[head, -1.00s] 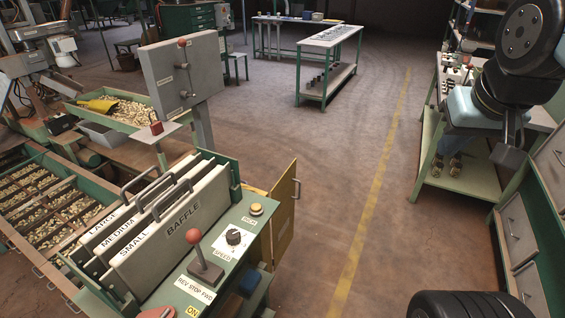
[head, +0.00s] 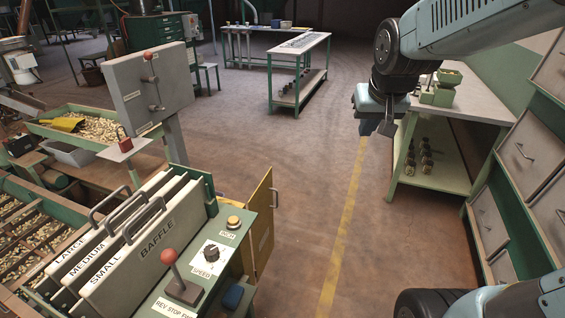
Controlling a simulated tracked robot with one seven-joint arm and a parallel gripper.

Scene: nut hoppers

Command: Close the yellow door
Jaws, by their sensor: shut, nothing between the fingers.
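The yellow door (head: 263,222) is on the right side of the green machine (head: 228,247), below its control panel. It stands open, swung out from the machine, with a small handle near its outer edge. The inside of the cabinet behind it is mostly hidden. My gripper (head: 377,128) hangs from my arm at the upper right, pointing down. It is shut and empty, well to the right of the door and apart from it.
The control panel carries a red-knobbed lever (head: 169,257), a speed dial (head: 211,252) and a yellow button (head: 233,221). A bench (head: 440,178) and grey drawers (head: 519,150) stand at the right. The floor (head: 316,200) between door and bench is clear.

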